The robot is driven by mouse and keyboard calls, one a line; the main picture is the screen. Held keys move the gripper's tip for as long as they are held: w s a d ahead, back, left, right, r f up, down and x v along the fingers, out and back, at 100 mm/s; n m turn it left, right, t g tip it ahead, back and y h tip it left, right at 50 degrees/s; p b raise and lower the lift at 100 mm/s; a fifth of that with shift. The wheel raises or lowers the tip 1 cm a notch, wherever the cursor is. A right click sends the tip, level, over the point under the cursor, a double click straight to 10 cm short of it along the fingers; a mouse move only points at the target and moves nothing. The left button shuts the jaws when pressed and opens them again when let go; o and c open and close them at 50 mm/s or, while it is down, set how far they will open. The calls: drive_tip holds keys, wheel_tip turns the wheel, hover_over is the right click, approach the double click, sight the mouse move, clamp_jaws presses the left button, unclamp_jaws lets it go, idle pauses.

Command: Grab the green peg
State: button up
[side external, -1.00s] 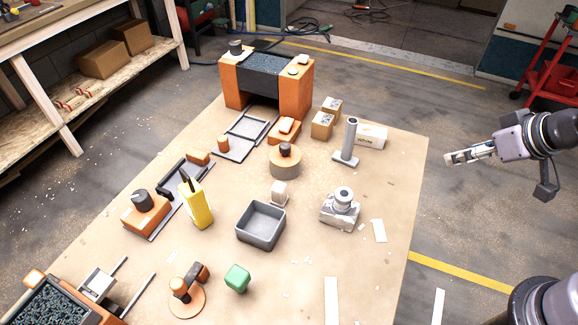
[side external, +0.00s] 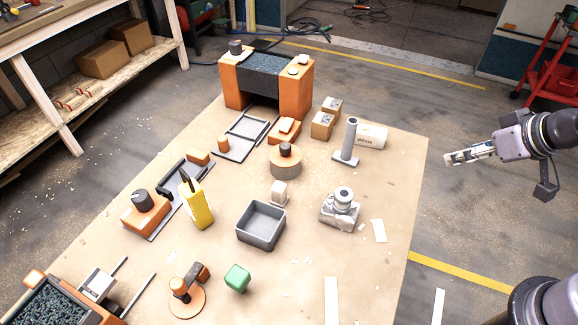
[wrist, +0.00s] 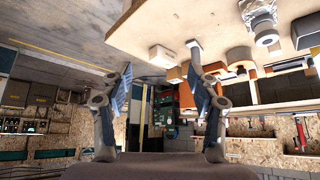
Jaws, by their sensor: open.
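The green peg (side external: 237,278), a small block-like piece, stands on the table near its front edge in the side view. It is beside an orange round base with a jointed orange and dark piece. My gripper (side external: 449,160) is out past the table's right edge, far up and to the right of the peg, and points left. In the wrist view my gripper (wrist: 165,88) has its two fingers wide apart with nothing between them. I do not see the green peg in the wrist view.
A grey open bin (side external: 261,225), a yellow device (side external: 196,205) and a grey machined part (side external: 341,209) stand on the table (side external: 300,270). A grey upright post (side external: 350,141) is near the right edge. The table right of the peg is mostly clear.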

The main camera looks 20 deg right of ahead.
drive_tip(key=shift+a, duration=0.1)
drive_tip(key=w+a+r+n+g+y, duration=0.15)
drive_tip(key=w+a, duration=0.25)
drive_tip(key=a, duration=0.7)
drive_tip(key=w+a+r+n+g, duration=0.1)
drive_tip(key=w+a+n+g, duration=0.25)
drive_tip(key=a, duration=0.65)
drive_tip(key=n+g+h, duration=0.2)
drive_tip(key=n, duration=0.1)
hover_over(237, 282)
drive_tip(key=w, duration=0.3)
drive_tip(key=shift+y, duration=0.25)
drive_tip(key=f, duration=0.9)
drive_tip(key=shift+s+d, duration=0.2)
drive_tip(key=shift+s, duration=0.05)
drive_tip(key=shift+s+a+f, duration=0.2)
drive_tip(key=shift+f, duration=0.05)
drive_tip(key=f, duration=1)
drive_tip(key=shift+s+f, duration=0.25)
drive_tip(key=shift+f, duration=0.1)
drive_tip(key=shift+c, duration=0.4)
